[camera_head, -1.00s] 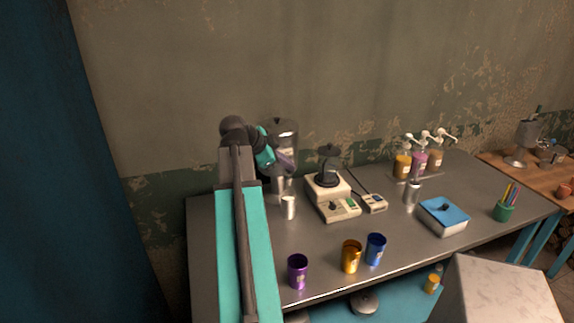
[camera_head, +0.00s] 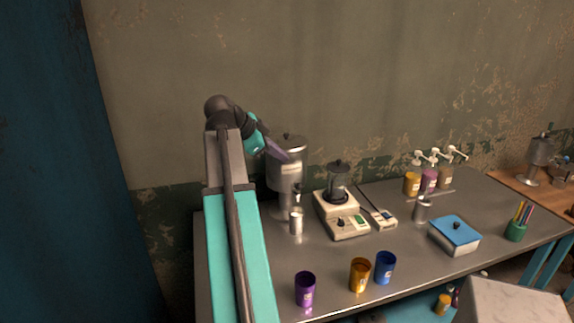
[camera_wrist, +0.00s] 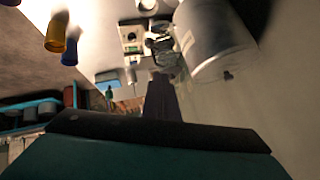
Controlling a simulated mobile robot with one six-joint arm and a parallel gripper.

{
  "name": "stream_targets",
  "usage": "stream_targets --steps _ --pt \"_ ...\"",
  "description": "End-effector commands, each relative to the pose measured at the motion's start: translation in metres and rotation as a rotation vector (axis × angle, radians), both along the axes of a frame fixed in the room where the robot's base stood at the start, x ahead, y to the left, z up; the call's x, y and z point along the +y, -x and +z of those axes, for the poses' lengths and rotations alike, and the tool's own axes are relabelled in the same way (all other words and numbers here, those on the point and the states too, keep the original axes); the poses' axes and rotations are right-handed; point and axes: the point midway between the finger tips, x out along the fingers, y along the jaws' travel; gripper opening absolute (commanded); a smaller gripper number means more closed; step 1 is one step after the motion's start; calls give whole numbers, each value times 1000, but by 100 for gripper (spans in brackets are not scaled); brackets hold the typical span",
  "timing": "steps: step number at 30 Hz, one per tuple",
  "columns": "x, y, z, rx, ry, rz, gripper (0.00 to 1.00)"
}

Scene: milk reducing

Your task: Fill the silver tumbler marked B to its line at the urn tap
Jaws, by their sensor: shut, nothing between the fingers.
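The silver urn (camera_head: 287,172) stands at the back left of the metal table, its tap side partly visible. A silver tumbler (camera_head: 296,223) stands upright at the urn's front, under or just before the tap; I cannot tell which. A second silver tumbler (camera_head: 422,210) stands farther right. The marks on both are too small to read, and I cannot see any liquid level. My gripper (camera_head: 278,151) is shut and empty, in front of the urn's upper body in the picture. In the wrist view, my gripper (camera_wrist: 162,98) points past the large pale urn (camera_wrist: 215,40).
Purple (camera_head: 305,289), amber (camera_head: 360,274) and blue (camera_head: 385,267) cups stand along the front edge. A blender-like device (camera_head: 340,212) stands right of the urn. Pump bottles (camera_head: 429,180), a blue-lidded box (camera_head: 455,235) and a green pencil cup (camera_head: 515,231) are farther right.

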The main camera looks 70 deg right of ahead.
Motion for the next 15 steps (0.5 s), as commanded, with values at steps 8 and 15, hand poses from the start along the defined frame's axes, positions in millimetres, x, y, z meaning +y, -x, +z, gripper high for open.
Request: stream_targets --steps 8,15 --pt "9 -11 15 1 0 1 0" --pt "10 -12 16 1 0 1 0"
